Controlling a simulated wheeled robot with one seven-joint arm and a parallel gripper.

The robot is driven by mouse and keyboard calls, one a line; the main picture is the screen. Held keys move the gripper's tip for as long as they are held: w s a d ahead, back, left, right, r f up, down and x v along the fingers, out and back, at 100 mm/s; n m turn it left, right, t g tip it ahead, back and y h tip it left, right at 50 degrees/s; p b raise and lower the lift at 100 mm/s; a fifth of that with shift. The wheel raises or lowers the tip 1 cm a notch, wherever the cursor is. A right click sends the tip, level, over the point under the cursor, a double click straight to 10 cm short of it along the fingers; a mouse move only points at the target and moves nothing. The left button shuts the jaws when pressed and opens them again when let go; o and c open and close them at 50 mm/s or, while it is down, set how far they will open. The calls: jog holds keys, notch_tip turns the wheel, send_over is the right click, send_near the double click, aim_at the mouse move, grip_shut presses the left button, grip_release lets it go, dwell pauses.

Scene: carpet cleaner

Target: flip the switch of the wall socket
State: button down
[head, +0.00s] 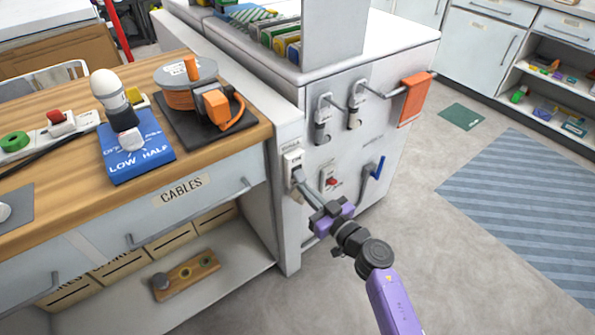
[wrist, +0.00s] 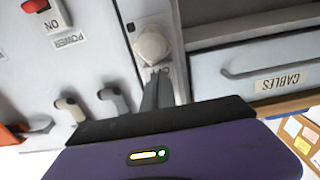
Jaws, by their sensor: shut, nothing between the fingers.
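The white wall socket (head: 292,160) is on the narrow end panel of the grey cabinet, just right of the wooden bench. In the wrist view a pale rounded fitting on a plate (wrist: 152,44) shows straight beyond the fingers. My gripper (head: 299,176) has its fingers together and empty, pointing at the lower part of the socket. In the wrist view my gripper (wrist: 157,80) reaches up to just below the fitting's edge, over a small partly hidden label. I cannot tell whether the fingertips touch it. The switch's exact position is unclear.
Right of the socket is a red power switch (head: 331,182), labelled ON in the wrist view. A blue-handled lever (head: 377,168) and two hose hooks (head: 323,112) are on the same panel. The CABLES drawer (head: 182,197) is left.

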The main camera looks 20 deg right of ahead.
aim_at(302, 179)
jog(key=shift+s+d+r+p, duration=0.1)
jog(key=shift+s+r+p, duration=0.1)
jog(key=shift+r+p, duration=0.75)
jog(key=shift+s+r+p, duration=0.15)
jog(key=shift+r+p, duration=0.45)
jog(key=shift+p, duration=0.5)
dwell(0.9)
jog(key=shift+f, duration=0.45)
jog(key=shift+s, duration=0.1)
dwell(0.3)
jog(key=shift+p+v, duration=1.05)
jog(key=shift+v, duration=0.45)
jog(key=p+v, duration=0.2)
jog(key=v, duration=0.2)
